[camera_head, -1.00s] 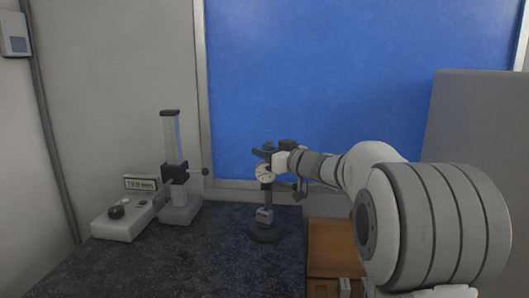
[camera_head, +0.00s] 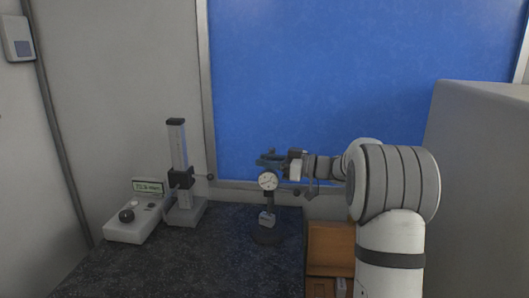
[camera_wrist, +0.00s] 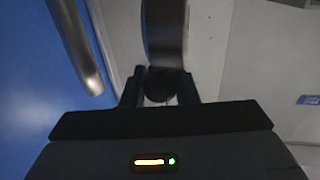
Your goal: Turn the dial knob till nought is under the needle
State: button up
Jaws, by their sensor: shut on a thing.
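The dial gauge (camera_head: 267,181), a small round white face with a dark needle, stands on a post with a dark round base (camera_head: 266,232). Its numbers are too small to read, so I cannot tell what is under the needle. My gripper (camera_head: 268,158) reaches in from the right at the top of the gauge. In the wrist view my gripper (camera_wrist: 160,92) is shut on a dark round knob (camera_wrist: 159,86), one finger on each side. The gauge's edge (camera_wrist: 165,35) shows beyond it; its face is hidden there.
On the dark speckled table (camera_head: 190,262), a height stand (camera_head: 178,150) and a grey box with a black knob and small display (camera_head: 133,222) stand to the left. A brown drawer unit (camera_head: 330,245) is at right. A blue board (camera_head: 350,70) stands behind.

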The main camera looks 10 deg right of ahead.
jog(key=shift+d+r+n+g+y+p, duration=0.1)
jog(key=shift+n+g+y+p, duration=0.25)
jog(key=shift+g, duration=0.25)
jog(key=o, duration=0.9)
jog(key=shift+w+d, duration=0.1)
jog(key=shift+d, duration=0.05)
jog(key=shift+o, duration=0.4)
jog(key=shift+d, duration=0.1)
jog(key=b+v, duration=0.2)
jog(key=v, duration=0.5)
jog(key=shift+s, duration=0.25)
